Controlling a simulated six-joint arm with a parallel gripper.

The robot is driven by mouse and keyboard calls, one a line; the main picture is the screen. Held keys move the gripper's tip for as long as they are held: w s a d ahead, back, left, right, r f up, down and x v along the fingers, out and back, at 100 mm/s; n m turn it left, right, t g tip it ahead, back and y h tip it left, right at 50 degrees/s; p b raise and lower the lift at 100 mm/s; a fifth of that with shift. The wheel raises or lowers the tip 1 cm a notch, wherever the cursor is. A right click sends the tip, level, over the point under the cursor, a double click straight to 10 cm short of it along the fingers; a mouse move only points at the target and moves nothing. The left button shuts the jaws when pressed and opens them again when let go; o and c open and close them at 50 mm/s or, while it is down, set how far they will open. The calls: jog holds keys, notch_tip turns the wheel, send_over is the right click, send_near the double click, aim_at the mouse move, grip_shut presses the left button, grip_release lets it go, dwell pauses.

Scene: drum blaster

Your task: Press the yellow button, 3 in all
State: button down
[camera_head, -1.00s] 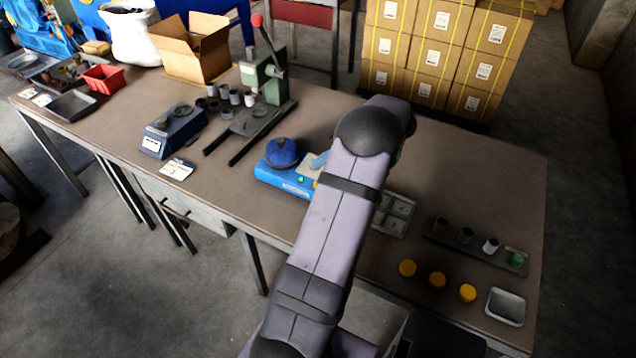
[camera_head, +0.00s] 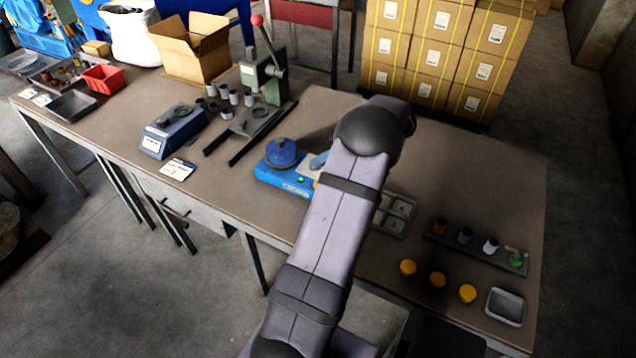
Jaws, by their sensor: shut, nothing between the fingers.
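A blue machine (camera_head: 276,180) with a round blue drum (camera_head: 281,153) on top stands on the workbench near its front edge, left of my arm. A small green spot (camera_head: 300,180) shows on its front. A small sliver of yellow (camera_head: 316,184) shows at its right end beside my arm; I take it for the yellow button, and most of it is hidden. A pale blue-grey piece (camera_head: 319,160) sits above that end; I cannot tell what it belongs to. My arm crosses in front of the machine's right side and hides my gripper, so contact with the button cannot be seen.
Left are a green lever press (camera_head: 262,80) and a blue scale (camera_head: 172,131). The bench's back right is bare.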

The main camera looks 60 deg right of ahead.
jog(key=shift+r, duration=0.1)
notch_tip(320, 180, up, 4)
jog(key=p, duration=0.4)
jog(key=shift+f, duration=0.35)
notch_tip(320, 180, down, 8)
jog(key=b, duration=0.3)
jog(key=shift+r, duration=0.2)
jog(key=shift+f+b, duration=0.45)
jog(key=shift+b, duration=0.3)
jog(key=shift+f+b, duration=0.9)
jog(key=shift+b, duration=0.35)
dwell(2.4)
jog(key=shift+r, duration=0.9)
